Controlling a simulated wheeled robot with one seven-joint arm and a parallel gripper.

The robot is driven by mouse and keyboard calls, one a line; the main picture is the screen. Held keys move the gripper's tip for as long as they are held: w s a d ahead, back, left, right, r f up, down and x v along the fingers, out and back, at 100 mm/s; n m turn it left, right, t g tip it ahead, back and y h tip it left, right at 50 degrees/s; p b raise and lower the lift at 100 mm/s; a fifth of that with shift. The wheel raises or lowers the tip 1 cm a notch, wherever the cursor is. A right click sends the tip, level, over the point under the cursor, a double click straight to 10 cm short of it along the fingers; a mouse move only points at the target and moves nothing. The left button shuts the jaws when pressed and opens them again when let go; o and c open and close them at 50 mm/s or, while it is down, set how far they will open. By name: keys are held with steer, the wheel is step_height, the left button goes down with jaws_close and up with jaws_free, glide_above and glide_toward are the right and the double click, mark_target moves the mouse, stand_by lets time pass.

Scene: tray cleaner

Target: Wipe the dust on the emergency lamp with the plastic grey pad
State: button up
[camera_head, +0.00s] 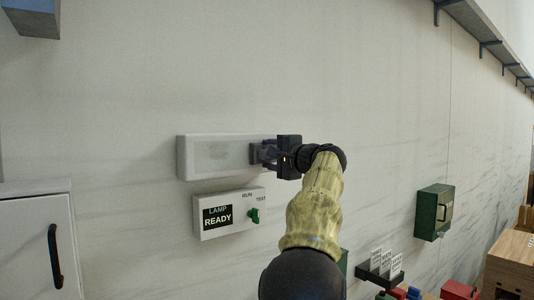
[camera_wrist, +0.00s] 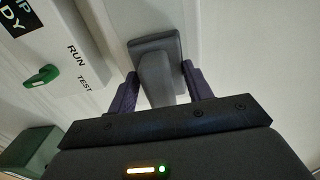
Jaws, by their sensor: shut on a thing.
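The emergency lamp (camera_head: 200,158) is a white rectangular box on the wall, with a greyish, dusty-looking panel on its front. My gripper (camera_head: 268,154) is at the right end of the lamp, its right part hidden behind the gripper. In the wrist view my gripper (camera_wrist: 158,88) is shut on the grey pad (camera_wrist: 155,46), with one finger on each side of the pad's handle. The pad's flat face points at the lamp; I cannot tell whether it touches. The pad (camera_head: 257,153) shows in the head view over the lamp's right part.
A control box (camera_head: 230,212) reading "LAMP READY" with a green RUN/TEST knob (camera_head: 254,215) is just below the lamp. A green wall box (camera_head: 433,212) hangs to the right. A white cabinet (camera_head: 35,235) is at left. Wall above the lamp is clear.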

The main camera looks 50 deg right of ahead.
mark_target(253, 154)
steer(key=shift+s+d+p, duration=0.25)
steer(key=shift+d+p, duration=0.55)
steer(key=shift+d, duration=0.35)
steer(key=shift+s+d+p, duration=0.15)
steer(key=shift+d+p, duration=0.15)
steer(key=shift+d, duration=0.35)
steer(key=shift+a+f+b, duration=0.2)
steer(key=shift+a+b, duration=0.25)
steer(key=shift+b, duration=0.1)
steer(key=shift+w+a+r+b, duration=0.1)
steer(key=shift+w+a+b, duration=0.25)
steer(key=shift+a, duration=0.35)
steer(key=shift+w+a+r+b, duration=0.1)
steer(key=shift+a+b, duration=0.35)
steer(key=shift+a, duration=0.25)
steer(key=shift+w+a+b, duration=0.25)
steer(key=shift+a+b, duration=0.25)
steer(key=shift+a, duration=0.4)
steer(key=shift+w+a+b, duration=0.2)
steer(key=shift+a+b, duration=0.3)
steer(key=shift+a, duration=0.4)
